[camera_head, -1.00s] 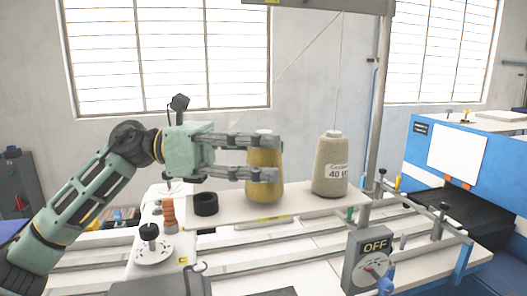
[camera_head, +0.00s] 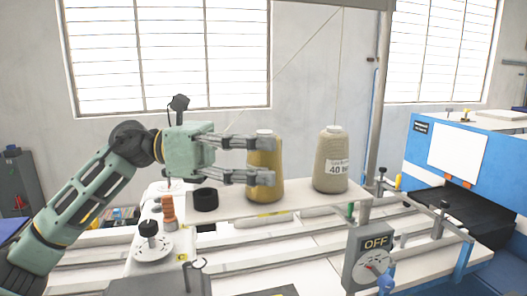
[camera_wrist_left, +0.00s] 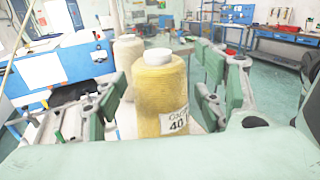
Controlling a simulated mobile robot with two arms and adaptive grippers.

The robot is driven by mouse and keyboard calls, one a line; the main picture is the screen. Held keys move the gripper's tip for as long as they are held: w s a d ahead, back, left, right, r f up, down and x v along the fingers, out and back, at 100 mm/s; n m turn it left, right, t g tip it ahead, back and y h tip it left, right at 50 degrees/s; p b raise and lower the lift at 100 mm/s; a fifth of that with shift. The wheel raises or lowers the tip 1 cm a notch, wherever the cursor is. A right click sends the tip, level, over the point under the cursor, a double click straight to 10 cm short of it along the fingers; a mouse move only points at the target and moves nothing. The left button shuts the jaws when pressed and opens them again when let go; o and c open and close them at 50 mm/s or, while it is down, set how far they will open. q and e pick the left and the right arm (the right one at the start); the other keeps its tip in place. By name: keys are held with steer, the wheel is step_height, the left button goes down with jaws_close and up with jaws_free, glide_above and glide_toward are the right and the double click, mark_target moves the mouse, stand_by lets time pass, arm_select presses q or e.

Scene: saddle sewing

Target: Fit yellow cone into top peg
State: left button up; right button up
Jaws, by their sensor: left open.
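The yellow cone (camera_head: 264,188) stands upright on the white shelf (camera_head: 300,203), with a pale top. It also shows in the left wrist view (camera_wrist_left: 160,100), labelled and between the fingers. My left gripper (camera_head: 268,160) is open, its two fingers reaching in from the left across the cone's upper and middle part. In the left wrist view there is a finger on each side of the cone, apparently without gripping it. I cannot make out the top peg; whether it is under the cone is hidden. My right gripper is not in view.
A cream cone (camera_head: 331,165) stands right of the yellow one. A black ring (camera_head: 206,200) and an orange spool (camera_head: 169,212) are at left. A metal post (camera_head: 375,120) rises at right. An OFF switch box (camera_head: 366,258) is in front.

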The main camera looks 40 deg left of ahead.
arm_select(q)
steer(key=v, duration=1.2)
steer(key=shift+r, duration=0.1)
